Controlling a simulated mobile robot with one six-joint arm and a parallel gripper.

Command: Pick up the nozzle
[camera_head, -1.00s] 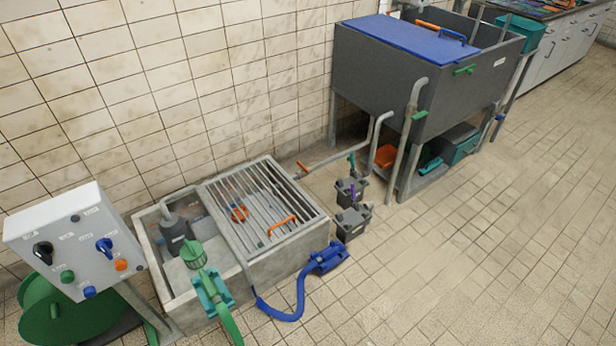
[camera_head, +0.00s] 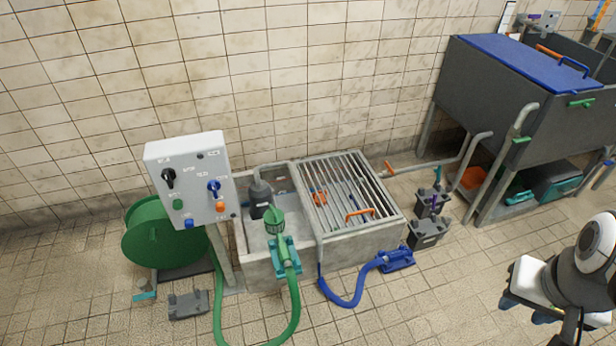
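I cannot tell for sure which part is the nozzle. A green fitting with a ribbed, cage-like end (camera_head: 275,222) sits on the end of the green hose (camera_head: 295,310), in a teal holder (camera_head: 284,262) at the basin's front wall. A blue fitting (camera_head: 397,259) lies on the floor at the end of the blue hose (camera_head: 345,302), right of the basin. Part of my white and black arm shows at the lower right edge, well away from both fittings. My gripper is not clearly seen.
The concrete basin (camera_head: 262,272) has a grate (camera_head: 345,190) with an orange handle. A control box (camera_head: 190,178) and green reel (camera_head: 160,240) stand left. Grey blocks (camera_head: 428,232) and a dark tank (camera_head: 500,90) are on the right.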

